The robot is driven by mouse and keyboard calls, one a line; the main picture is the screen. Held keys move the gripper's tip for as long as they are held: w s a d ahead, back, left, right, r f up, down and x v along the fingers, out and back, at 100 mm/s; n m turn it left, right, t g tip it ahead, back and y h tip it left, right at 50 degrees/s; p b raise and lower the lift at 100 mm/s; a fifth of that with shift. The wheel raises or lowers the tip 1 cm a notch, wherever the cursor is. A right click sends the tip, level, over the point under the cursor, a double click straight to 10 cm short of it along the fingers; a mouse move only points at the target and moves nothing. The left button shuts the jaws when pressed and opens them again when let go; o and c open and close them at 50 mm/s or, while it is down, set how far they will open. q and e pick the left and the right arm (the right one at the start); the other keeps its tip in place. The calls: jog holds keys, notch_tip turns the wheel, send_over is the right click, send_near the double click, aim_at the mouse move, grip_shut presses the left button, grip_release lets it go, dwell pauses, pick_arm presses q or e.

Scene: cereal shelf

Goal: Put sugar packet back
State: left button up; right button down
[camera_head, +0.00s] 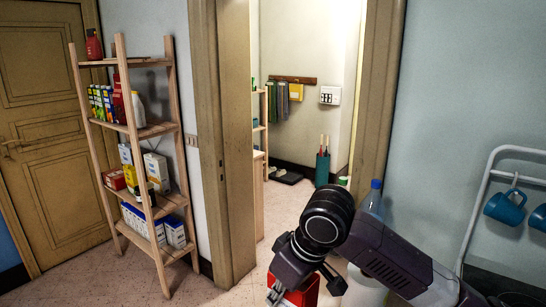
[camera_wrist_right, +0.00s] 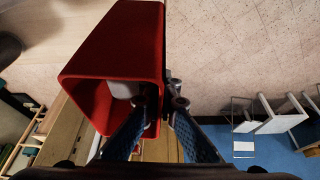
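My right gripper (camera_head: 304,284) is low in the head view, at a red box-like container (camera_head: 308,293). In the right wrist view the red container (camera_wrist_right: 112,45) is hollow with an open end facing me. One finger of the right gripper (camera_wrist_right: 163,105) reaches inside its opening and the other is outside, so the fingers pinch its wall. A pale thing (camera_wrist_right: 124,90) shows inside; I cannot tell what it is. Blue-and-white packets (camera_head: 172,231) stand on the bottom shelf of the wooden rack; I cannot read which is sugar. My left gripper is out of view.
The wooden rack (camera_head: 129,130) stands at the left by a wooden door (camera_head: 48,140), with boxes and bottles on its shelves. A door frame (camera_head: 222,140) is right of it. A blue-capped bottle (camera_head: 374,196) is behind my arm. The floor before the rack is clear.

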jog(key=shift+d+f, duration=0.15)
jog(key=shift+d, duration=0.3)
jog(key=s+d+f+m+t+h+b, duration=0.1)
jog(key=s+d+m, duration=0.3)
jog(key=d, duration=0.4)
jog(key=s+d+f+m+h+b, duration=0.2)
jog(key=s+d+f+m, duration=0.1)
jog(key=d, duration=0.6)
jog(key=shift+s+d+f+m+t, duration=0.35)
jog(key=shift+s+m, duration=0.35)
jog(key=shift+m, duration=0.7)
jog(key=shift+a+r, duration=0.1)
jog(key=shift+r, duration=0.1)
